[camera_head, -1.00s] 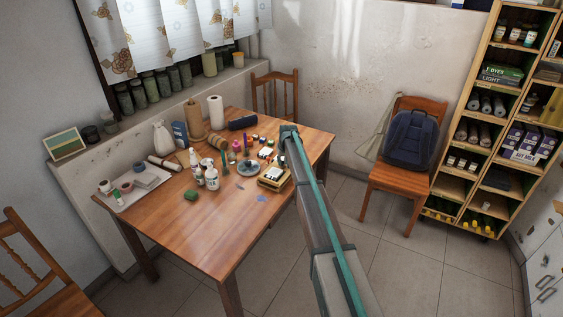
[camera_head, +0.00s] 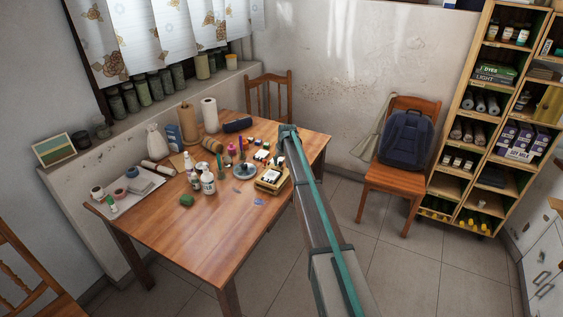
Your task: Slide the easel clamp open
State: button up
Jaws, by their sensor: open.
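I cannot make out an easel clamp in this view. A long grey-brown beam (camera_head: 312,195) with a teal strip along it runs from the bottom centre up to a dark end in front of the table's right side. I cannot tell whether it is part of the easel or of my own arm. My gripper does not show, so its place relative to the clamp cannot be seen.
A wooden table (camera_head: 205,245) holds bottles, paper rolls and paints. A chair (camera_head: 396,182) with a blue backpack (camera_head: 406,140) stands right of it, beside a tall shelf (camera_head: 447,185). Another chair (camera_head: 30,270) is at lower left. Tiled floor (camera_head: 420,275) is clear at lower right.

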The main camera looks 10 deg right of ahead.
jog(key=v, duration=1.2)
jog(key=shift+w, duration=0.1)
jog(key=s+a+f+m+g, duration=0.1)
jog(key=s+f+g, duration=0.1)
jog(key=s+f, duration=0.95)
jog(key=s+a+f+g, duration=0.1)
jog(key=s+f+g, duration=0.1)
jog(key=s+f, duration=1)
jog(key=s+a+f+m+g, duration=0.15)
jog(key=s+f, duration=0.55)
jog(key=s, duration=1)
jog(key=s+f+g, duration=0.2)
jog(key=s+f, duration=0.1)
jog(key=s, duration=1)
jog(key=s+a+f+n+g+b, duration=0.1)
jog(key=s+f+g, duration=0.1)
jog(key=s, duration=1.2)
jog(key=s+a+f+g+b, duration=0.1)
jog(key=s+f, duration=0.4)
jog(key=s, duration=0.9)
jog(key=shift+s+a+g, duration=0.25)
jog(key=shift+g, duration=0.2)
